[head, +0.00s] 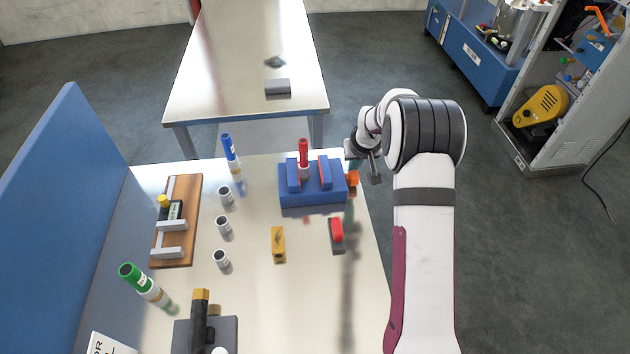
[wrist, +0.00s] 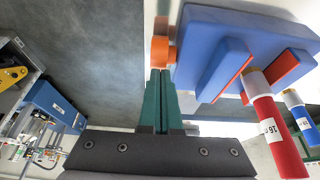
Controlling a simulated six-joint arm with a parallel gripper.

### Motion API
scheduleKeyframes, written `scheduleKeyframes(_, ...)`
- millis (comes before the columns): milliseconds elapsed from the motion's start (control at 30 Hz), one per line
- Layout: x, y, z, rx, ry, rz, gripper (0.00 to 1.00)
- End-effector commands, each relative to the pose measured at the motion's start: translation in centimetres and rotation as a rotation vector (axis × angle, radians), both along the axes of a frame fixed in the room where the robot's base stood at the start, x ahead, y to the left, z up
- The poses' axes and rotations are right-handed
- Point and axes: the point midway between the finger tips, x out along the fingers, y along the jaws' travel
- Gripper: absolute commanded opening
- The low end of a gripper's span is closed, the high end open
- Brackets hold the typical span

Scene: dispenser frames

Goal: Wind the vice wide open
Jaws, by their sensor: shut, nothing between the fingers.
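The blue vice (head: 313,196) stands at the back right of the table, with orange-red pads on its two raised jaws. It also shows in the wrist view (wrist: 208,42). A red and white tube (head: 303,152) stands upright between the jaws; whether both pads touch it I cannot tell. An orange handle (head: 353,180) sticks out of the vice's right side; it also shows in the wrist view (wrist: 160,50). My gripper (head: 355,164) is at this handle, its green fingers (wrist: 160,75) shut and empty. The fingertips are close to the handle; contact is unclear.
A blue marker (head: 230,150) stands left of the vice. Several grey cups (head: 224,225), a yellow block (head: 278,245) and a red-topped block (head: 337,235) are in front. A wooden board (head: 178,220) lies at left. A second table (head: 245,50) is behind.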

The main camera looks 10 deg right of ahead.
Motion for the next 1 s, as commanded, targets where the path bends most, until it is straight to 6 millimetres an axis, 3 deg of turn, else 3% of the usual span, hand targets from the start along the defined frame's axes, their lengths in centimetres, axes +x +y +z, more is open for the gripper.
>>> scheduleKeyframes(367,-0.4,-0.2,0.3,-0.001,-0.003,0.0,0.0)
scheduleKeyframes(800,-0.4,-0.2,4.8,-0.001,-0.003,0.001,0.0)
scheduleKeyframes(1000,-0.4,-0.1,5.1,0.0,-0.002,0.0,0.0)
